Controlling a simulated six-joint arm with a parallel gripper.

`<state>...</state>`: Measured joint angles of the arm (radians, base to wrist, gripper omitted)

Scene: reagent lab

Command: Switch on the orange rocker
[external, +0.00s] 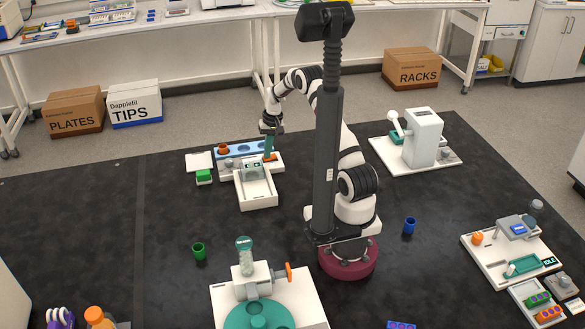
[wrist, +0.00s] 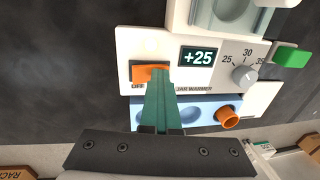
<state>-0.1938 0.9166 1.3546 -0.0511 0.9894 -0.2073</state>
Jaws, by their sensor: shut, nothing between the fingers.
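The orange rocker (wrist: 150,72) sits in a dark frame on the white panel of the jar warmer (wrist: 255,95). The word OFF shows beneath its left end; the label under its right side is hidden by my fingers. My gripper (wrist: 158,78) is shut and empty, its green fingertips over the right part of the rocker. They look in contact or very close; I cannot tell which, nor which way the rocker is tilted. The display (wrist: 198,57) reads +25. In the external view, my gripper (external: 268,153) points down at the jar warmer (external: 256,190), beside the small orange rocker (external: 271,157).
A grey dial (wrist: 244,75) and a green block (wrist: 291,56) lie right of the display. A blue rack (wrist: 205,112) and an orange cup (wrist: 227,117) stand close to my fingers. A white lever machine (external: 424,138) stands to the right, with clear dark mat between.

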